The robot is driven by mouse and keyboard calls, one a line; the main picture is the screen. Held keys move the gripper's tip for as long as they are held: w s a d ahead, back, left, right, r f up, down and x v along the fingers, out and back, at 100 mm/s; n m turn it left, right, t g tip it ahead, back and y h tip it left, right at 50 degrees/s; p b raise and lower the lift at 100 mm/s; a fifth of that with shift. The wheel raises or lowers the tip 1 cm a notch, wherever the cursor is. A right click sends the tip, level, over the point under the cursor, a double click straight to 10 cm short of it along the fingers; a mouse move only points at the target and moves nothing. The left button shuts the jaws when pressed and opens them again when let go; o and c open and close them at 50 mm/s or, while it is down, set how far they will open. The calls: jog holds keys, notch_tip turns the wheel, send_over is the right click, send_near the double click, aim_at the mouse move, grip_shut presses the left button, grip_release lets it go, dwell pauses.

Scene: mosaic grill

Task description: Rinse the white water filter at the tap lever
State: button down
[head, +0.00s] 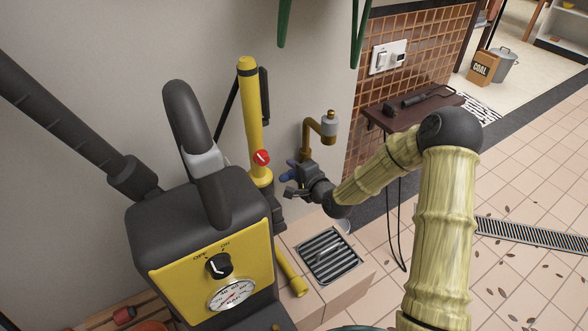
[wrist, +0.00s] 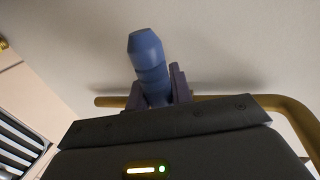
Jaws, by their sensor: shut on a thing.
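My gripper (head: 294,183) is beside the wall under the brass tap pipe (head: 307,140). It is shut on a blue lever-like handle (head: 291,170). In the wrist view the blue handle (wrist: 149,62) stands up between the two fingers (wrist: 158,88). A pale grey-white cylinder (head: 330,126) with a brass top sits at the pipe's end; I cannot tell if it is the water filter. A small white rounded thing (head: 345,226) shows partly behind my wrist, low by the drain; its identity is also unclear. The lever's base is hidden by my gripper.
A slatted drain grate (head: 329,256) lies in a tiled ledge below the tap. A yellow and black pressure washer (head: 215,270) stands close on the left, with a yellow upright tube (head: 250,120) behind. A dark wall shelf (head: 415,110) is at right. Tiled floor beyond is open.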

jog(key=shift+r+m+g+y+p, duration=0.3)
jog(key=shift+r+m+y+p, duration=0.65)
jog(key=shift+p, duration=1.45)
jog(key=shift+f+m+h, duration=0.25)
jog(key=shift+h, duration=0.2)
jog(key=c, duration=1.2)
grip_release()
jog(key=shift+c, duration=0.2)
jog(key=shift+s+d+r, duration=0.2)
jog(key=shift+s+d, duration=0.1)
jog(key=shift+d, duration=0.1)
jog(key=p+v, duration=0.4)
jog(key=v, duration=1.2)
jog(key=shift+s, duration=0.25)
